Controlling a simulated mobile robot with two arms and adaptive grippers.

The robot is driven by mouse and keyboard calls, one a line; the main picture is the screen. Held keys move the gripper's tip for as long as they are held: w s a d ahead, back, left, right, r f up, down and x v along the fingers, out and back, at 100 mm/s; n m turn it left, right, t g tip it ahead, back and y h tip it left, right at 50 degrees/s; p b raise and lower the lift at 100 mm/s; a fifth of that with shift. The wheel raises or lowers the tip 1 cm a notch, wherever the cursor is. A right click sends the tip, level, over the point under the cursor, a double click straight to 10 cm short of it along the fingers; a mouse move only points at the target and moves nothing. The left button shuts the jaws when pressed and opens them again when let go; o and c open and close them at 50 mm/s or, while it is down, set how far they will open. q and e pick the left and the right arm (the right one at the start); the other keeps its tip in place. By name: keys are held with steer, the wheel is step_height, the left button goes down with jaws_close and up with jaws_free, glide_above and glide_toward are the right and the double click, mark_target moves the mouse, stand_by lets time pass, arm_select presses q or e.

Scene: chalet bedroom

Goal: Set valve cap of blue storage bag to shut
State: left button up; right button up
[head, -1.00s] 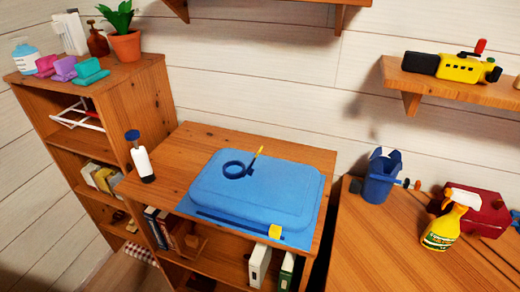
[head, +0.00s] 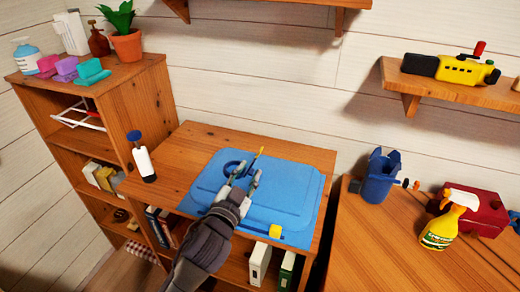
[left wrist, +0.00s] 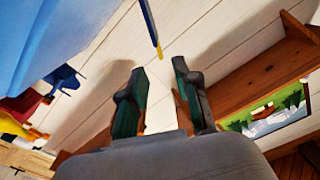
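The blue storage bag (head: 290,190) lies flat on top of the low wooden shelf unit. On it is a round blue valve (head: 230,167), partly hidden by my gripper. Its raised cap (head: 260,153) is a thin blue strip with a yellow tip, standing up from the bag. A yellow slider (head: 275,231) sits at the bag's front edge. My left gripper (head: 248,175) is open and empty over the bag, near the valve. In the left wrist view the cap strip (left wrist: 149,22) shows just beyond the gap between the open fingers (left wrist: 157,78). My right gripper is not in view.
A white bottle with a blue top (head: 141,158) stands left of the bag. A blue bucket (head: 380,178), a yellow spray bottle (head: 442,228) and a red box (head: 482,215) stand on the right-hand table. A wall shelf (head: 450,88) hangs above at the right.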

mark_target(258, 155)
arm_select(q)
steer(key=p+x, duration=0.1)
steer(key=x, duration=0.8)
steer(key=shift+w+f, duration=0.1)
steer(key=shift+w, duration=0.15)
steer(key=shift+c, duration=0.3)
jaws_close()
